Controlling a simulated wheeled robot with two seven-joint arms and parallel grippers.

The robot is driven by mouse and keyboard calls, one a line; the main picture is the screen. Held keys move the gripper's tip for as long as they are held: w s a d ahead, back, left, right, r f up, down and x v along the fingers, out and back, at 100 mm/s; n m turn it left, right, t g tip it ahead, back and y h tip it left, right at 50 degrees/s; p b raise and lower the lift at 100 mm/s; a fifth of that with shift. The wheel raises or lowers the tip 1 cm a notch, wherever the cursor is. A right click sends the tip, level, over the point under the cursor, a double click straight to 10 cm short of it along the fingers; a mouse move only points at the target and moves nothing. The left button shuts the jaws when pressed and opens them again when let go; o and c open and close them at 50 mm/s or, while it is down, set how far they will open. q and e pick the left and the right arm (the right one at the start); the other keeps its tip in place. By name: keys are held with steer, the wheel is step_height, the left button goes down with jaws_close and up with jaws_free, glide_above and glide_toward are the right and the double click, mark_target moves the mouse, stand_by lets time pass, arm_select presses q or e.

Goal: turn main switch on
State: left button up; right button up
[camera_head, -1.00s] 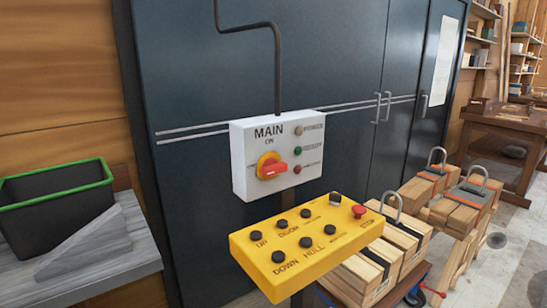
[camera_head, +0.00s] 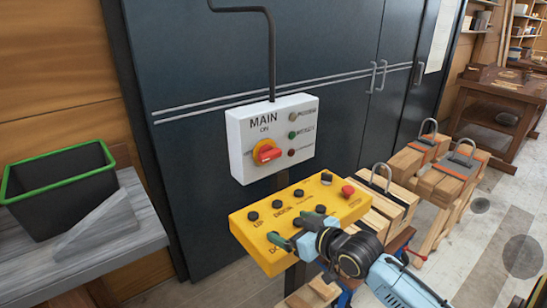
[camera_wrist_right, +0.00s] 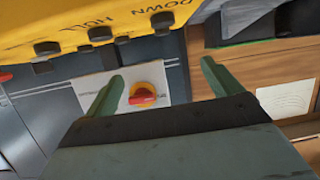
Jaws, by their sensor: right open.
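The main switch is a red handle (camera_head: 269,154) on a yellow round plate, on a white box (camera_head: 243,153) marked MAIN and ON. The handle points to the right, roughly level, with ON above the plate. My right gripper (camera_head: 295,231) is open and empty, below and a little right of the switch, in front of the yellow button panel. It is apart from the switch. In the right wrist view the red handle (camera_wrist_right: 143,98) appears between the two green fingers (camera_wrist_right: 160,82), beyond them. My left gripper is not in view.
The yellow panel (camera_head: 250,225) with several black buttons and a red button (camera_head: 347,191) juts out below the white box. A dark bin (camera_head: 60,190) with a green rim stands on a grey bench at left. Wooden blocks (camera_head: 385,205) stand at right. A dark cabinet (camera_head: 200,65) is behind.

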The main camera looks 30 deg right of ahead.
mark_target(273, 156)
steer(key=w+d+r+m+t, duration=0.1)
steer(key=w+d+r+t, duration=0.35)
steer(key=d+r, duration=0.35)
steer(key=shift+h, duration=0.4)
steer(key=w, duration=0.4)
steer(key=w+a, duration=0.1)
steer(key=w, duration=0.4)
steer(key=w+a, duration=0.1)
steer(key=w, duration=0.3)
steer(key=shift+w+r, duration=0.35)
steer(key=shift+r, duration=0.05)
steer(key=c, duration=1)
